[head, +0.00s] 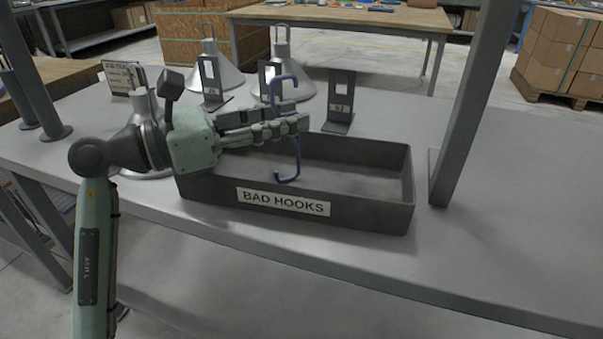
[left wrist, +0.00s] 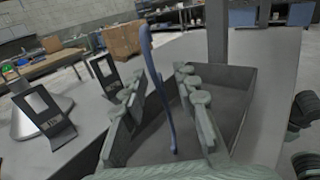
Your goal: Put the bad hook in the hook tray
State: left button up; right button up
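A blue S-shaped hook (head: 297,160) stands upright over the dark grey tray labelled "BAD HOOKS" (head: 392,217). My left gripper (head: 300,115) reaches over the tray's left part from the left, with its fingers at the hook's middle. In the left wrist view the hook (left wrist: 158,85) runs between the two fingers (left wrist: 160,75), with a gap visible on each side, so the gripper looks open around it. The fingers hide part of the hook in the head view. I cannot tell whether its lower end touches the tray floor.
Several grey lamp hoods (head: 220,72) stand behind the tray. Dark upright stands (head: 341,100) are beside them, and a small sign (head: 121,78) is at the back left. A grey post (head: 465,110) rises right of the tray. The table (head: 530,200) is clear at the right.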

pick_arm(q)
jog(key=v, duration=1.2)
